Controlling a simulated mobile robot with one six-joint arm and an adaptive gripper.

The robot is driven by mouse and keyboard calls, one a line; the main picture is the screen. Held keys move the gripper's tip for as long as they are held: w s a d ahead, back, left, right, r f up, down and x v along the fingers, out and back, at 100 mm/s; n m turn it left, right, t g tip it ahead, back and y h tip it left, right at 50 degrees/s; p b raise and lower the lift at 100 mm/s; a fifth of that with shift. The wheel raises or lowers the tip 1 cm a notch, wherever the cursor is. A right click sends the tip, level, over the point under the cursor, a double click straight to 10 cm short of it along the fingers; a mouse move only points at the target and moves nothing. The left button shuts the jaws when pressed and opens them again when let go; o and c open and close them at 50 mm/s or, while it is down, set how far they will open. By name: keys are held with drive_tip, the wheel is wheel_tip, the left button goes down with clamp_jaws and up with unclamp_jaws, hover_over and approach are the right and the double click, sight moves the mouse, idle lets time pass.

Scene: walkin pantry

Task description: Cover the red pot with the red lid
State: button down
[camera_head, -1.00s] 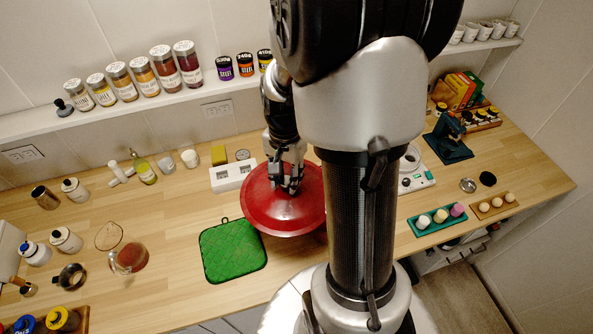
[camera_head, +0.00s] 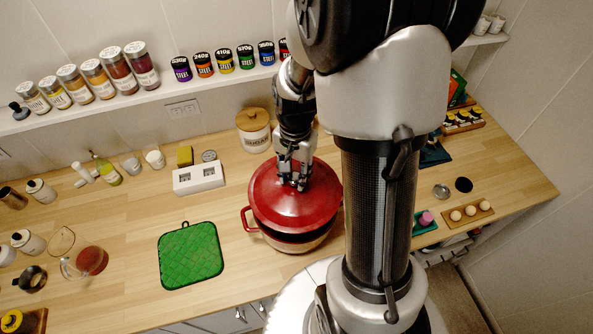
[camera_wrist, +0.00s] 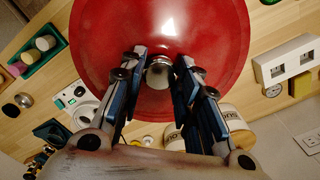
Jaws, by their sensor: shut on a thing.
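The red lid (camera_head: 283,205) is a round, shallow dome over the red pot (camera_head: 297,246) in the head view. The pot has a red side handle at its left, and a dark gap shows between lid and rim along the near edge, so the lid looks tilted or slightly raised. My gripper (camera_head: 293,180) is above the lid, shut on its knob. In the wrist view, my gripper's fingers (camera_wrist: 160,78) close on both sides of the silver knob, with the red lid (camera_wrist: 165,30) filling the top. The pot is hidden in the wrist view.
A green quilted mat (camera_head: 190,255) lies left of the pot. A white box-shaped appliance (camera_head: 198,179) and a sugar canister (camera_head: 254,132) stand behind. Jars line the back shelf. The counter between mat and glass jug (camera_head: 85,262) is clear.

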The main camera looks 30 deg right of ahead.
sight(295, 186)
drive_tip(key=shift+f+b, duration=2.3)
drive_tip(key=shift+f, duration=0.7)
drive_tip(key=shift+f+b, duration=0.5)
drive_tip(key=shift+f, duration=0.2)
drive_tip(key=c, duration=1.1)
unclamp_jaws()
drive_tip(key=shift+s, duration=0.1)
wheel_tip(295, 186, up, 12)
drive_tip(key=shift+d+r, duration=0.1)
